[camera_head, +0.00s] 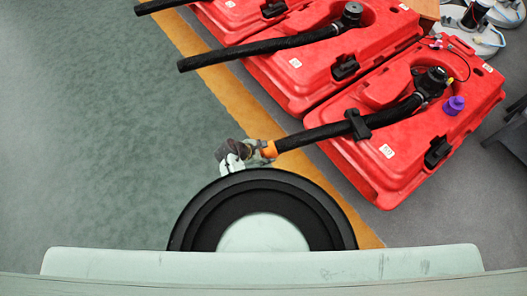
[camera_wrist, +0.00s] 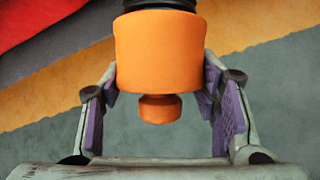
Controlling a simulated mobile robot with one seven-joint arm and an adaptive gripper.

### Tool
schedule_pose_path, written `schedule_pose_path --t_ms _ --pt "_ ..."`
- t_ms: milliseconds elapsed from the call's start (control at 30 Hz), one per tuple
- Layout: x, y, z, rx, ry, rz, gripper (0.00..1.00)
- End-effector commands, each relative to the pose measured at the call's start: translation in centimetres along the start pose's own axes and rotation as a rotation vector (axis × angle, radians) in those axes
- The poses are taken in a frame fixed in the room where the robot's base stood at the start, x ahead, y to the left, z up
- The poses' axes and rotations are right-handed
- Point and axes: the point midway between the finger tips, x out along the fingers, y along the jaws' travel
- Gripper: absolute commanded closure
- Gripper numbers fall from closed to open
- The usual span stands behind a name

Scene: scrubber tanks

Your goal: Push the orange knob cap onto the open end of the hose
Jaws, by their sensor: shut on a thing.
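The orange knob cap (camera_wrist: 160,45) fills the upper middle of the wrist view, with its small round knob facing me. It also shows as a small orange patch in the head view (camera_head: 268,149). My gripper (camera_wrist: 160,76) is shut on the cap, one purple-padded finger on each side. The black hose (camera_head: 335,130) runs from the nearest red tank down-left to the cap. Its dark end (camera_wrist: 160,4) shows right behind the cap, in line with it. The cap hides the hose mouth, so I cannot tell how deep it sits.
The nearest red tank (camera_head: 385,175) carries a purple cap (camera_head: 453,105) and a black clip (camera_head: 357,124) around the hose. Other red tanks with a black hose (camera_head: 255,47) stand behind. An orange floor stripe (camera_head: 235,105) passes below the hose. Green floor at left is clear.

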Motion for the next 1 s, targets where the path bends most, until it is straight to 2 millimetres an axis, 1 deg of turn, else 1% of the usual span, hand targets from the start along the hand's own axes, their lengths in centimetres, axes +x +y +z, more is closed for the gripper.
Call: schedule_pose_path --t_ms 33,567,600,933,1000 --pt "0.0 0.1 0.4 0.002 -0.003 0.0 0.72" --pt "0.7 0.1 2.0 0.002 -0.005 -0.001 0.72" --pt "0.7 0.1 2.0 0.002 -0.005 0.0 0.44" --pt "0.7 0.1 1.8 0.001 -0.003 0.0 0.22" --pt "0.7 0.1 1.8 0.001 -0.003 0.0 0.21"
